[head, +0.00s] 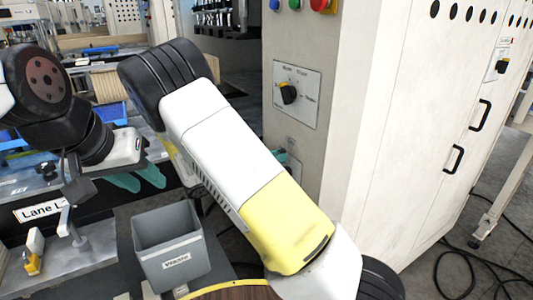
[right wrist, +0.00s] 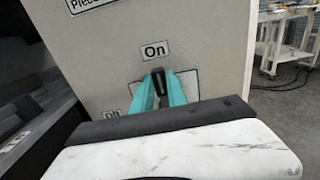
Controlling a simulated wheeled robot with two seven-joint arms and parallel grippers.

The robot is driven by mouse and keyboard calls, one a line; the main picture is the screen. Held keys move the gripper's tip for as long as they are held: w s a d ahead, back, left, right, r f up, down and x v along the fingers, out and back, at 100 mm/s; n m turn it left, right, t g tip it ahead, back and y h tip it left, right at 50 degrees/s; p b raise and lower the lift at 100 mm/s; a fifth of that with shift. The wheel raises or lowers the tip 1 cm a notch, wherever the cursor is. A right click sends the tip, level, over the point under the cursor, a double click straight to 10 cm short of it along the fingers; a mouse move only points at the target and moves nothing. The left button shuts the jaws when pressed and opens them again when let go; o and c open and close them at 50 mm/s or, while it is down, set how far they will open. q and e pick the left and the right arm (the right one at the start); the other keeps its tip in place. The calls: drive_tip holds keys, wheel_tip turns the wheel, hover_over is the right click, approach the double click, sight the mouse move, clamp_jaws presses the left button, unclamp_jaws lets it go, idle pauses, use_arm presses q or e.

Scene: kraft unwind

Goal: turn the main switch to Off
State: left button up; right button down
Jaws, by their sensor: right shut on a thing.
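The main switch shows in the right wrist view as a black handle (right wrist: 160,82) on a pale plate, pointing up toward the "On" label (right wrist: 154,50). An "Off" label (right wrist: 111,113) sits lower left of it, turned sideways and partly hidden. The teal fingers of my right gripper (right wrist: 161,90) are shut on the handle, one on each side. In the head view my right forearm hides most of this gripper; only a bit of teal (head: 281,156) shows at the cabinet face. My left gripper (head: 137,180) is open and empty, over the bench at the left.
A selector knob (head: 289,93) on its own plate sits higher on the cabinet (head: 350,130), under coloured push buttons (head: 293,4). Black cables (head: 465,250) lie on the floor at the right.

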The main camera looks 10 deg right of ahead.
drive_tip(key=w+a+f+n, duration=0.2)
drive_tip(key=w+f+n, duration=0.4)
drive_tip(key=n, duration=1.2)
drive_tip(key=shift+w+a+f, duration=0.3)
drive_tip(key=shift+w+f, duration=0.05)
drive_tip(key=shift+f, duration=0.35)
drive_tip(key=c, duration=1.3)
unclamp_jaws()
